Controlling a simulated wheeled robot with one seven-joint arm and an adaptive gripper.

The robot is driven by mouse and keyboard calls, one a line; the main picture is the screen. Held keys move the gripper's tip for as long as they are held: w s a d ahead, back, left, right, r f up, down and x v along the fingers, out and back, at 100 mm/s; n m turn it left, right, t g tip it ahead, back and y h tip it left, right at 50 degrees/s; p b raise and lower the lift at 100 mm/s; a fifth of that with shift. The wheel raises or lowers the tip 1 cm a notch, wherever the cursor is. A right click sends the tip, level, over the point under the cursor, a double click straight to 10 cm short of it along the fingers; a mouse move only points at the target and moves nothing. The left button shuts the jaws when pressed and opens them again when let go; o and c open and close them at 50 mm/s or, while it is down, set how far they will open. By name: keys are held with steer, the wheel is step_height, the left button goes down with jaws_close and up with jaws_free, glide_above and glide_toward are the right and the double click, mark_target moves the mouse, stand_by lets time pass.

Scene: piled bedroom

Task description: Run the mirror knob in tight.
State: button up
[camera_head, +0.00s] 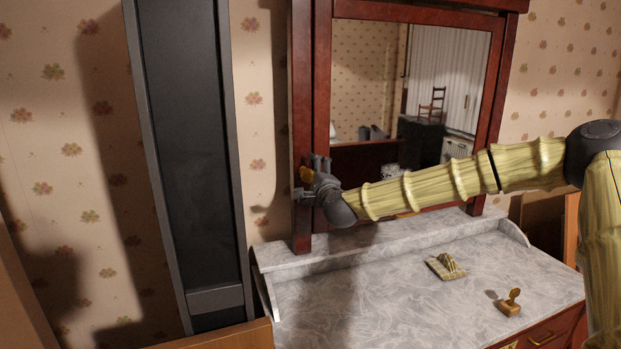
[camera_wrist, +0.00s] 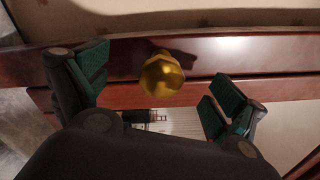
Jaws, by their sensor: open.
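The mirror knob (camera_wrist: 162,75) is a rounded brass knob on the dark red wooden post of the mirror frame. In the wrist view it sits at the middle, and a short length of its stem shows behind it. My gripper (camera_wrist: 155,85) is open, with one green-padded finger on each side of the knob and gaps between. In the head view my gripper (camera_head: 313,180) is at the left post. The mirror (camera_head: 370,90) stands upright in its frame.
The marble dresser top (camera_head: 380,285) lies below the mirror. A striped brush-like object (camera_head: 447,267) and a small wooden stamp-like object (camera_head: 510,303) lie on it. A tall dark panel (camera_head: 190,150) stands left of the mirror. The left part of the marble is clear.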

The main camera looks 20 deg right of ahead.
steer(key=shift+a, duration=0.1)
steer(key=s+b, duration=0.1)
steer(key=s, duration=0.6)
stand_by(0.7)
